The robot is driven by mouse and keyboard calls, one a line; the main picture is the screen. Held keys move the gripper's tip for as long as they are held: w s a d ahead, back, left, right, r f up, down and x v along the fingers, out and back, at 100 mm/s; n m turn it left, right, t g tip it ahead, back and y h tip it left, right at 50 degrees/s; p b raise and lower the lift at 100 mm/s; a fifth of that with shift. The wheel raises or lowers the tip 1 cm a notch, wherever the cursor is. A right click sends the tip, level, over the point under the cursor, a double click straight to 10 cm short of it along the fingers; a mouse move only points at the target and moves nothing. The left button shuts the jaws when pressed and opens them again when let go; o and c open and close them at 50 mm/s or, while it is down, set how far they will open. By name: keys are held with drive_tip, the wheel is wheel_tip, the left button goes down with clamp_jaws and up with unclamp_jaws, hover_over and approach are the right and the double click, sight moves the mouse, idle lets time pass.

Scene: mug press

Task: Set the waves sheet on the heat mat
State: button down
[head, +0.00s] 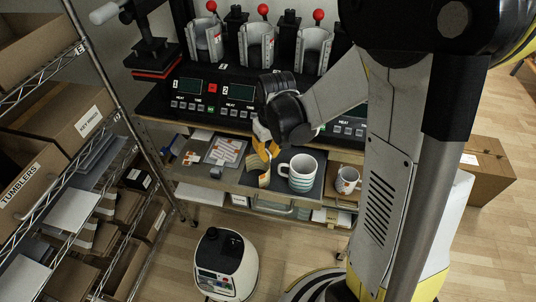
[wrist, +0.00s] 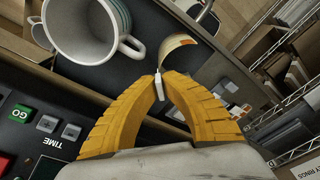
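A small curled pale sheet (head: 257,177) with an orange-brown tint hangs at the tips of my yellow-fingered gripper (head: 266,148); its wave pattern is too small to make out. In the wrist view the fingertips (wrist: 160,78) close on a thin white edge, with the curled sheet (wrist: 178,48) just beyond. The sheet is above the dark heat mat (head: 272,197), left of a white mug with teal bands (head: 302,172). The mug stands upright on the mat and also shows in the wrist view (wrist: 84,30). I cannot tell whether the sheet touches the mat.
A patterned orange-and-white sheet (head: 225,151) lies on the left of the shelf. Another mug (head: 347,180) stands at the right. The press machine (head: 215,90) with several mug clamps is behind. A wire rack (head: 95,130) is at left; a small white robot (head: 226,265) stands on the floor.

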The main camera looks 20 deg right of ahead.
drive_tip(key=shift+f, duration=0.2)
drive_tip(key=c, duration=1.6)
unclamp_jaws()
drive_tip(key=shift+r, duration=0.15)
wheel_tip(320, 180, up, 12)
drive_tip(key=s+p, duration=0.2)
drive_tip(key=p, duration=0.1)
drive_tip(key=s+a+r+t, duration=0.1)
drive_tip(key=s+r+t, duration=0.1)
drive_tip(key=s, duration=0.1)
drive_tip(key=s+r+m+t, duration=0.1)
drive_tip(key=s+r+t, duration=0.1)
drive_tip(key=s, duration=0.2)
drive_tip(key=s+a+r+t, duration=0.1)
drive_tip(key=s+r, duration=0.2)
drive_tip(key=s, duration=0.1)
drive_tip(key=shift+s+a+r+m+t, duration=0.1)
drive_tip(key=shift+a+m+t, duration=0.25)
drive_tip(key=shift+m+t, duration=0.05)
